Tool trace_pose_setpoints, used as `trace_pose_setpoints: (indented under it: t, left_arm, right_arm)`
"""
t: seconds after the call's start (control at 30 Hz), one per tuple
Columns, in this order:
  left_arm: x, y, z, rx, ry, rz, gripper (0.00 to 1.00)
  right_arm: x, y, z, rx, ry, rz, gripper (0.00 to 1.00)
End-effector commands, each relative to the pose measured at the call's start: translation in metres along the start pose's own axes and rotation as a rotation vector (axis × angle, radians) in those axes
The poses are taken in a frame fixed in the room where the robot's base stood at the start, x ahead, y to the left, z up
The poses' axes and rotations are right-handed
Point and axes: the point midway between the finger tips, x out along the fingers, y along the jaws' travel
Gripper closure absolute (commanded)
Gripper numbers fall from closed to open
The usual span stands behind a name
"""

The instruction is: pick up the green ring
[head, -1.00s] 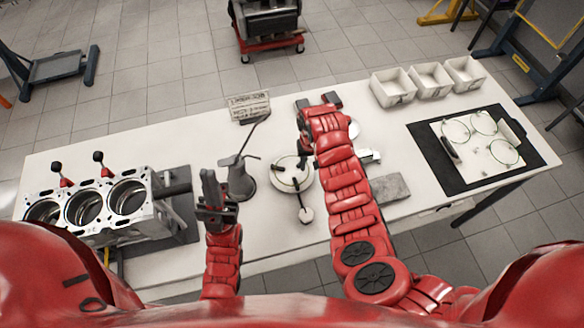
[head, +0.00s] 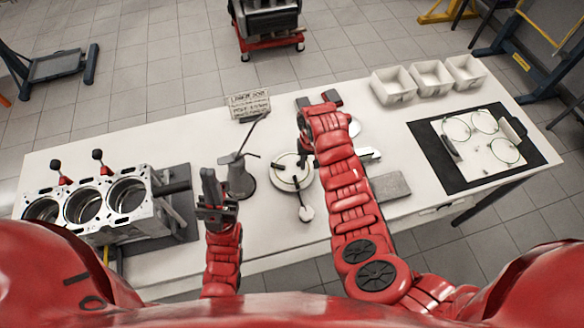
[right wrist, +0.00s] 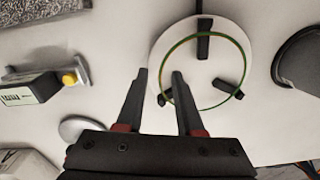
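The thin green ring (right wrist: 243,50) lies around the three dark jaws of a round white fixture (right wrist: 222,98) in the right wrist view. The fixture also shows in the head view (head: 292,172), where the ring is too fine to make out clearly. My right gripper (right wrist: 159,71) is open and empty; the ring's left edge appears between its fingertips in that view, though I cannot tell the height gap.
A dark oil-can-like stand (head: 240,180) is just left of the fixture. An engine block (head: 150,215) is at left. A grey block (head: 391,187) and a caliper-like tool (head: 369,155) lie right of my forearm.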

Motion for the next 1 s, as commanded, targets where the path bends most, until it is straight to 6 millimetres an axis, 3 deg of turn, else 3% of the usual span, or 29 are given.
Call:
trace_pose_setpoints:
  t: [0.03,0.2,1.0]
  left_arm:
    - [0.0000,0.0000,0.0000,0.000,0.000,0.000,1.00]
    - [0.0000,0.0000,0.0000,0.000,0.000,0.000,1.00]
    - [0.0000,0.0000,0.0000,0.000,0.000,0.000,1.00]
  right_arm:
    - [-0.0001,0.0000,0.0000,0.000,0.000,0.000,0.73]
    - [0.0000,-0.0001,0.0000,0.000,0.000,0.000,1.00]
    - [-0.0001,-0.0001,-0.0001,0.000,0.000,0.000,1.00]
